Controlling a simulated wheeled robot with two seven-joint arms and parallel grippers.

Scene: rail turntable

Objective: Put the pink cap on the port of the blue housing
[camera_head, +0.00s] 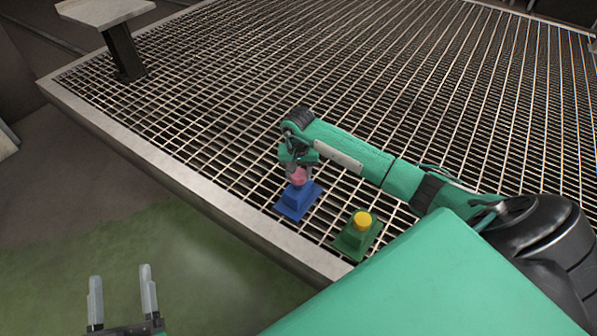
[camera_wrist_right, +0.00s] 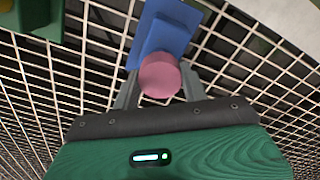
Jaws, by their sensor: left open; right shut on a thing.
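The blue housing (camera_head: 297,202) stands on the metal grating near its front edge. It also shows in the right wrist view (camera_wrist_right: 165,30), behind the cap. My right gripper (camera_head: 298,174) is shut on the pink cap (camera_head: 299,177), directly at the top of the blue housing. In the right wrist view the pink cap (camera_wrist_right: 160,76) sits between the two fingertips and hides the port. I cannot tell whether the cap touches the port. My left gripper (camera_head: 122,294) is open and empty at the lower left, over the green ground and away from the grating.
A green housing (camera_head: 352,240) with a yellow cap (camera_head: 362,221) stands to the right of the blue housing. The grating (camera_head: 420,90) is clear behind them. Its pale rim (camera_head: 200,185) runs along the front. A post with a flat top (camera_head: 105,12) stands at the far left.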

